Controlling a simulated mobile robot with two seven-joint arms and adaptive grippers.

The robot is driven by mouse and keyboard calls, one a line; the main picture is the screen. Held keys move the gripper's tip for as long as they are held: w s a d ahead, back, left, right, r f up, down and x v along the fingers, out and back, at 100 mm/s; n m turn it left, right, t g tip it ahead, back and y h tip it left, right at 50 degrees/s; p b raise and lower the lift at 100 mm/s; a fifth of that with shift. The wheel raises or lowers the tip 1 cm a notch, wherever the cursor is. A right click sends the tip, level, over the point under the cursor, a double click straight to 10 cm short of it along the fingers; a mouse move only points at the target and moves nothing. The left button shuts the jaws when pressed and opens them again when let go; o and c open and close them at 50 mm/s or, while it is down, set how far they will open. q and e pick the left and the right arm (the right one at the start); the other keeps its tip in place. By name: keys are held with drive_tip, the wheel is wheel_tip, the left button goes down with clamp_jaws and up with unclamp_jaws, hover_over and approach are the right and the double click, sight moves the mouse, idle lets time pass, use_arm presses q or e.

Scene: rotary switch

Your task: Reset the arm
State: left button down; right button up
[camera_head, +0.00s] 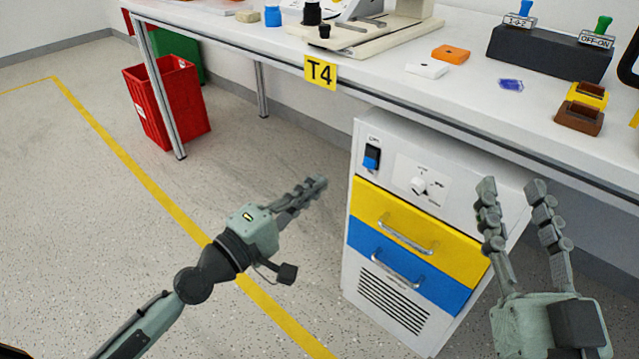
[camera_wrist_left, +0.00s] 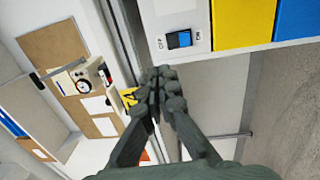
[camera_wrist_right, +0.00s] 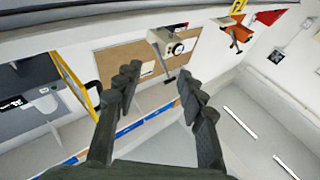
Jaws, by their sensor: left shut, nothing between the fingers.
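My left gripper (camera_head: 318,187) is shut and empty, in the air to the left of the cabinet in the head view. Its closed fingers also show in the left wrist view (camera_wrist_left: 161,82). My right gripper (camera_head: 510,190) is open and empty, pointing up in front of the cabinet's right side. Its spread fingers show in the right wrist view (camera_wrist_right: 160,85). The white cabinet (camera_head: 455,165) under the table has a rotary switch (camera_head: 418,186) and a blue rocker switch (camera_head: 372,157), which also shows in the left wrist view (camera_wrist_left: 179,39). Neither gripper touches the switches.
The white table (camera_head: 385,82) runs above the cabinet, with small blocks and a dark switch box (camera_head: 550,55) on it. The cabinet has a yellow drawer (camera_head: 415,232) and a blue drawer (camera_head: 408,270). A red bin (camera_head: 168,105) stands at left.

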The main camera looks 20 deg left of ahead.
drive_tip(key=shift+f, duration=0.1)
idle(0.3)
